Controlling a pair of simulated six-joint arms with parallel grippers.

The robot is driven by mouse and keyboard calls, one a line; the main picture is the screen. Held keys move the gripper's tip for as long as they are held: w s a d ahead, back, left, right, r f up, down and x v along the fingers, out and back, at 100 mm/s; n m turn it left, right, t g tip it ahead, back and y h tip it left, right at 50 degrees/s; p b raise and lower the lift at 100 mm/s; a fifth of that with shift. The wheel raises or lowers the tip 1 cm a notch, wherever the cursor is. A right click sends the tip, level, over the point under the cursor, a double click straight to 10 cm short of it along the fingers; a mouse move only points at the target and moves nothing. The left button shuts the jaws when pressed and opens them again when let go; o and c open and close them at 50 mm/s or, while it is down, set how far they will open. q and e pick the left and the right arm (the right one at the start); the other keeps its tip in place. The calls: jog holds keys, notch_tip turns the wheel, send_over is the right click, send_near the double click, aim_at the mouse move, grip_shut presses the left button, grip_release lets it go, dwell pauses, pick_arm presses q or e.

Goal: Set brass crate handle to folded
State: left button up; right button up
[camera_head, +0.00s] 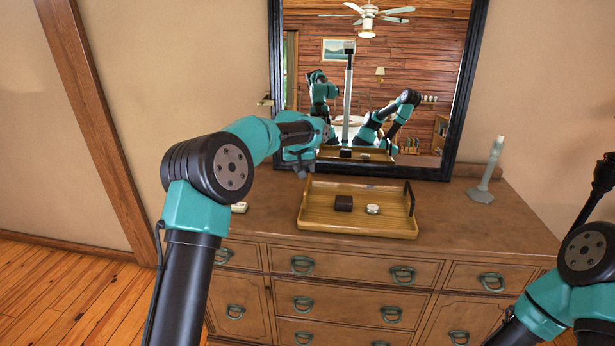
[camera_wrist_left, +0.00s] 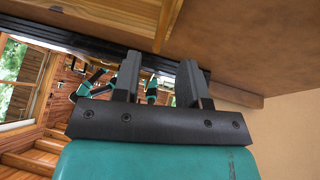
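A wooden tray-like crate (camera_head: 358,228) sits on the dresser below the mirror. A dark handle (camera_head: 409,196) stands upright at its right end; I cannot make out brass colour on it. That gripper is above the crate's back left corner. In the left wrist view my left gripper (camera_wrist_left: 160,85) has its fingers apart with nothing between them, and wood that looks like the crate (camera_wrist_left: 120,14) shows above it. My right gripper is outside the head view.
A dark brown box (camera_head: 343,203) and a small round white item (camera_head: 373,209) lie in the crate. A pale green candlestick-like object (camera_head: 488,172) stands at the right. A small pale item (camera_head: 239,207) lies at the left. The framed mirror (camera_head: 440,90) rises behind. The dresser top (camera_head: 455,215) is clear right of the crate.

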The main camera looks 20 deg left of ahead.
aim_at(309, 178)
pick_arm(q)
jog(key=x, duration=0.5)
grip_shut()
dwell(0.3)
